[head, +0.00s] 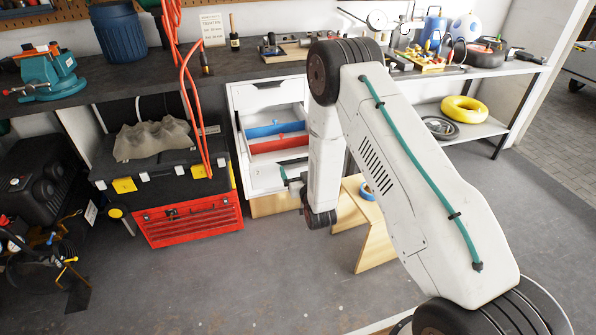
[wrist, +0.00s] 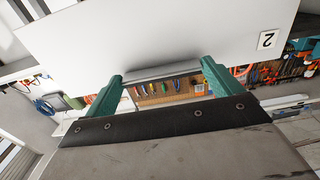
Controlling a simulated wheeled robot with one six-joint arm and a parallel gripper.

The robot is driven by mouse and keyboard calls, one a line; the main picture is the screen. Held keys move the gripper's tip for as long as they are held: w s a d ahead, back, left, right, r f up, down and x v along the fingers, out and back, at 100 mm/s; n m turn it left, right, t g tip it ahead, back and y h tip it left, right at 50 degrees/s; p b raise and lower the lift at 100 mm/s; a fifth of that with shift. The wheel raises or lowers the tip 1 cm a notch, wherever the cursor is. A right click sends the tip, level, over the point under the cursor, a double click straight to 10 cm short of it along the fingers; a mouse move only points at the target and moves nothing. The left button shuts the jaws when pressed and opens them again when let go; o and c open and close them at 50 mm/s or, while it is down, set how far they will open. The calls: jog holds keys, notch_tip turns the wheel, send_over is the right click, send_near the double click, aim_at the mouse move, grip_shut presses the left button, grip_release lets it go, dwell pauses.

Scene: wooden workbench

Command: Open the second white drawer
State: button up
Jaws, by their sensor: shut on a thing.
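The white drawer unit (head: 264,94) stands under the workbench in the head view. Below its top drawer, a white drawer (head: 262,178) appears pulled out, with a blue piece (head: 275,129) and a red piece (head: 279,143) above its front. In the head view my gripper (head: 288,178) is at the drawer front, partly hidden by my arm.
A black toolbox (head: 165,178) on a red tool chest (head: 190,222) stands just left of the drawers. A wooden stool (head: 374,240) with a blue tape roll (head: 368,192) is to the right, partly behind my arm. The floor in front is clear.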

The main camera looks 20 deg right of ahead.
jog(key=o, duration=1.1)
jog(key=s, duration=0.8)
